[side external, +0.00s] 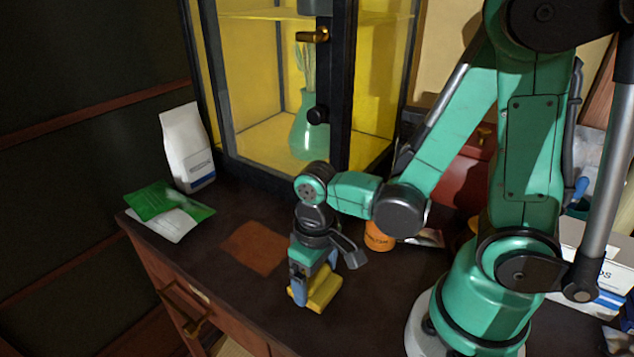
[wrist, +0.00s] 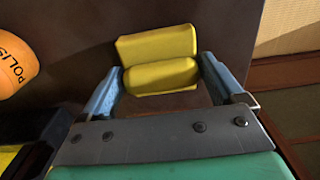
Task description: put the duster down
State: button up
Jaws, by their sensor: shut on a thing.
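The duster is a soft yellow folded piece (side external: 325,290) at my gripper, over the front part of the dark cabinet top. In the wrist view it shows as two plump yellow rolls (wrist: 160,76) side by side. My gripper (side external: 314,281) points down and is shut on the duster, with its blue fingers at either side of the nearer roll in the wrist view (wrist: 162,66). The duster is at or just above the surface; I cannot tell whether it touches. The gripper hides part of it in the side view.
A reddish-brown square patch (side external: 255,247) lies bare left of my gripper. An orange polish tin (side external: 379,237) stands behind right. A white bag (side external: 187,147) and green packet (side external: 168,202) are at the far left. A glass cabinet (side external: 340,95) holding a green vase stands behind.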

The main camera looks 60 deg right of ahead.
jog(key=o, duration=0.9)
jog(key=shift+o, duration=0.2)
jog(key=shift+r, duration=0.2)
notch_tip(320, 180, up, 11)
jog(key=w+d+t, duration=0.1)
jog(key=t, duration=0.1)
jog(key=w+d+t, duration=0.1)
jog(key=w+t, duration=0.1)
jog(key=w+d+r+t, duration=0.1)
jog(key=t, duration=0.2)
jog(key=shift+w, duration=0.25)
